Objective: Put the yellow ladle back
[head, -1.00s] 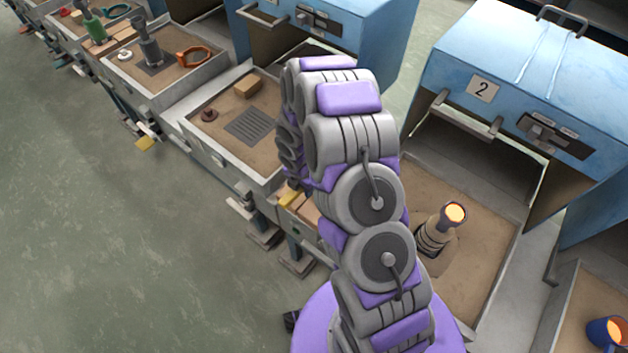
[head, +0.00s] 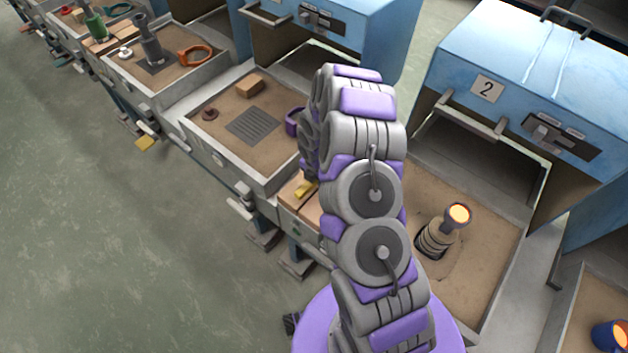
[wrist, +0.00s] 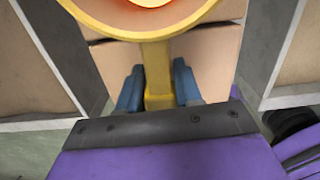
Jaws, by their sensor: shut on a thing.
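The yellow ladle (wrist: 157,70) fills the upper middle of the wrist view. Its round bowl is at the top edge, with a glowing orange-red inside partly cut off. My gripper (wrist: 158,88) has its blue fingers on either side of the ladle's handle and is shut on it. Tan blocks (wrist: 205,65) lie below and behind the handle. In the head view a bit of yellow (head: 306,188) shows on tan blocks between two trays, beside my arm. My gripper is hidden behind my arm there.
A sand tray (head: 480,215) at right holds a ribbed shell with a glowing top (head: 458,215). The blue furnace marked 2 (head: 530,90) stands behind it. Another sand tray (head: 225,150) at left holds a grate and a small block (head: 249,86). Open floor lies at left.

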